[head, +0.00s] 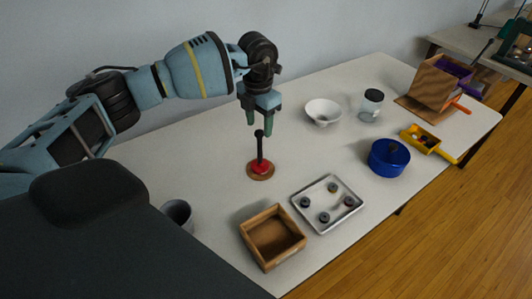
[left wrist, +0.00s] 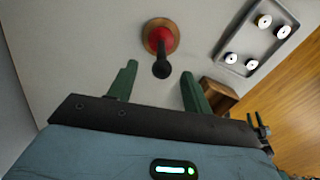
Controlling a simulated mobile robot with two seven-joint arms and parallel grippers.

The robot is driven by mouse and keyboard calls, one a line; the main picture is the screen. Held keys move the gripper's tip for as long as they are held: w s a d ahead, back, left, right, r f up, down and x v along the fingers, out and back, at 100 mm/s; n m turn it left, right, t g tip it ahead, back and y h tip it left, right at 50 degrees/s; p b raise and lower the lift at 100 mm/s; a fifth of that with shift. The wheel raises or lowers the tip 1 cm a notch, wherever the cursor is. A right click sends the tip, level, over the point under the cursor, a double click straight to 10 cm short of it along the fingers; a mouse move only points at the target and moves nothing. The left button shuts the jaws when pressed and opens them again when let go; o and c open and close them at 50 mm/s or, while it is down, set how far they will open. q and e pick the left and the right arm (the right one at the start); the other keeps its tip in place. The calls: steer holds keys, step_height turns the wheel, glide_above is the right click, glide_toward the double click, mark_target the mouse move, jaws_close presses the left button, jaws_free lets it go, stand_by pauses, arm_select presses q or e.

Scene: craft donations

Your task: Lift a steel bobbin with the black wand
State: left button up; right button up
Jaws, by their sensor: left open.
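The black wand (head: 260,151) stands upright on a red and wooden round base (head: 261,172) on the table. In the left wrist view the wand's dark tip (left wrist: 161,69) shows ahead of the fingers. My left gripper (head: 259,122) is open and empty, pointing down just above and behind the wand; its green fingers (left wrist: 158,80) are apart. Several small bobbins (head: 324,217) lie on a metal tray (head: 343,225) to the right of the wand; they also show in the left wrist view (left wrist: 264,21). My right gripper is in neither view.
A blue pot (head: 388,160), yellow scoop (head: 428,144), white bowl (head: 323,112) and glass jar (head: 371,105) stand farther right. Table around the wand is clear.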

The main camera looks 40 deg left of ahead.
mark_target(260, 151)
arm_select(q)
steer(key=shift+s+f, duration=0.2)
steer(key=shift+f, duration=0.65)
steer(key=shift+d+f, duration=0.15)
steer(key=shift+f, duration=2.9)
jaws_close()
